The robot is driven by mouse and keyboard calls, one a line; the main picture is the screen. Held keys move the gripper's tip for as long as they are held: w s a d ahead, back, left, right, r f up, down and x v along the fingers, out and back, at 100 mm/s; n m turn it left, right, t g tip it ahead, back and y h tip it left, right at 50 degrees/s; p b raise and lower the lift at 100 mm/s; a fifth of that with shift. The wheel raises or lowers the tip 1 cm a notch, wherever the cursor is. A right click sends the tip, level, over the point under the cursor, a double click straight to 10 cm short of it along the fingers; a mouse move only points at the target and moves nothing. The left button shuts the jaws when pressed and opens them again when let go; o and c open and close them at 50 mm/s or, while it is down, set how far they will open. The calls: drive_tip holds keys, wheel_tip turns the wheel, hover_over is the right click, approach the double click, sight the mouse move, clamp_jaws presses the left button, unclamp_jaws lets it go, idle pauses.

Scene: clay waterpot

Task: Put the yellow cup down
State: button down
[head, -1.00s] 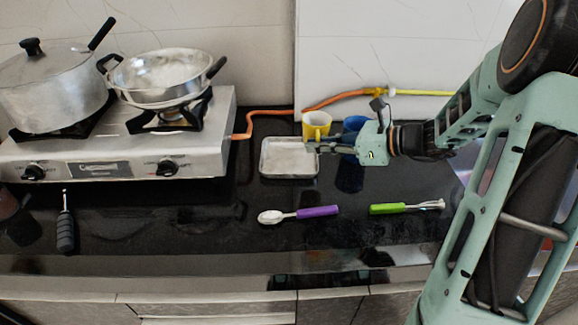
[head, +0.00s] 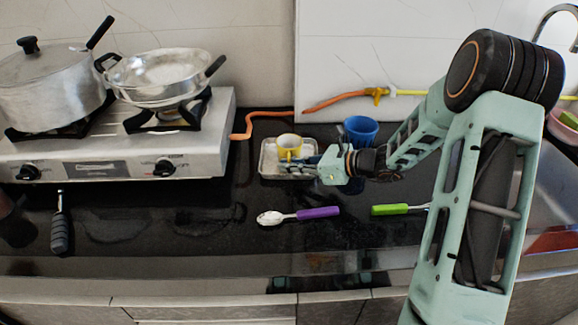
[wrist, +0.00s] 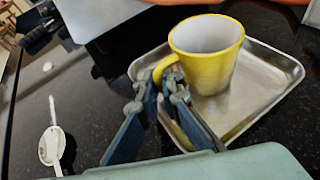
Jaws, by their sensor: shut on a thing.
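The yellow cup (head: 289,143) is upright with a pale inside, within the outline of the metal tray (head: 267,171). In the wrist view, the cup (wrist: 212,68) appears over the tray (wrist: 262,101), with its handle towards my gripper. I cannot tell whether its base touches the tray floor or is slightly above it. My gripper (wrist: 165,88) is shut on the cup's handle. In the head view, my gripper (head: 308,164) reaches in from the right, and its fingers partly hide the tray.
A blue cup (head: 361,130) stands behind my arm, right of the tray. A purple-handled spoon (head: 300,215) and a green-handled utensil (head: 392,209) lie in front. The stove (head: 205,135) with a pot and pan is at left. An orange hose (head: 250,122) runs behind.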

drive_tip(key=shift+f, duration=0.2)
drive_tip(key=c, duration=2.4)
unclamp_jaws()
drive_tip(key=shift+r, duration=0.1)
drive_tip(key=shift+r, duration=0.1)
drive_tip(key=shift+s+d+r, duration=0.15)
drive_tip(key=shift+d+r, duration=0.05)
drive_tip(key=shift+d, duration=0.1)
drive_tip(key=p+v, duration=0.1)
drive_tip(key=v, duration=1)
drive_tip(key=shift+d, duration=0.15)
